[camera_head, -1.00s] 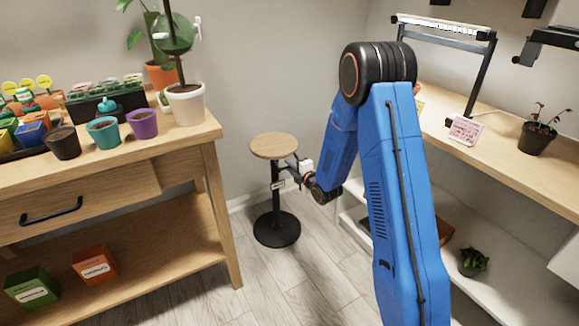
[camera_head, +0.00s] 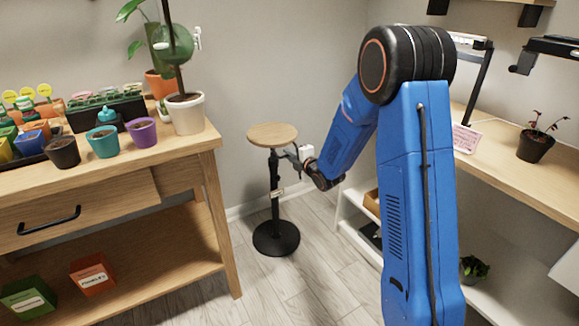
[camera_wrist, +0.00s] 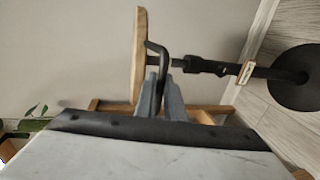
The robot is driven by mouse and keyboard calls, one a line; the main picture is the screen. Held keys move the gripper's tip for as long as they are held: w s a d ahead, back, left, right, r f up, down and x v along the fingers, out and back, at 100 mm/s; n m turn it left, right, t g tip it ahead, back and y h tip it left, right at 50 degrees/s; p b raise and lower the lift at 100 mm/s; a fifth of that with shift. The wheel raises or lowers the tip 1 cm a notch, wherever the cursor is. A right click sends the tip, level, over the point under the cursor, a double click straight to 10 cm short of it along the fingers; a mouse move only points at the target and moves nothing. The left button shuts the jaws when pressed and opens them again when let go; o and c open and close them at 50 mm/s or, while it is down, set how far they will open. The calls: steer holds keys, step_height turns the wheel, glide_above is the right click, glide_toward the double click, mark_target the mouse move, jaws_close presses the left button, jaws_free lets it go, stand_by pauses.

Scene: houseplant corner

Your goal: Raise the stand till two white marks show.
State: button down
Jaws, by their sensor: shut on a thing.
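The stand has a round wooden top (camera_head: 272,135), a black post (camera_head: 274,180) and a round black base (camera_head: 276,239) on the floor. A small pale label sits on the post. In the wrist view the stand lies sideways, top (camera_wrist: 138,55) at left and base (camera_wrist: 298,78) at right. My gripper (camera_wrist: 163,77) is shut on a black bent handle (camera_wrist: 160,48) just under the top. Bare post shows between top and collar. I cannot make out any white marks on it.
A wooden table (camera_head: 185,145) with pots, including a tall plant in a white pot (camera_head: 186,114), stands left of the stand. A shelf unit (camera_head: 530,190) is on the right. The floor (camera_head: 310,250) around the base is clear; the wall is close behind.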

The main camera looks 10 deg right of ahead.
mark_target(284, 141)
step_height(284, 141, up, 5)
steer(key=shift+f, duration=0.15)
steer(key=c, duration=2.1)
jaws_free()
steer(key=shift+f, duration=0.1)
steer(key=v, duration=1.7)
steer(key=shift+s+d, duration=0.1)
steer(key=shift+s, duration=0.1)
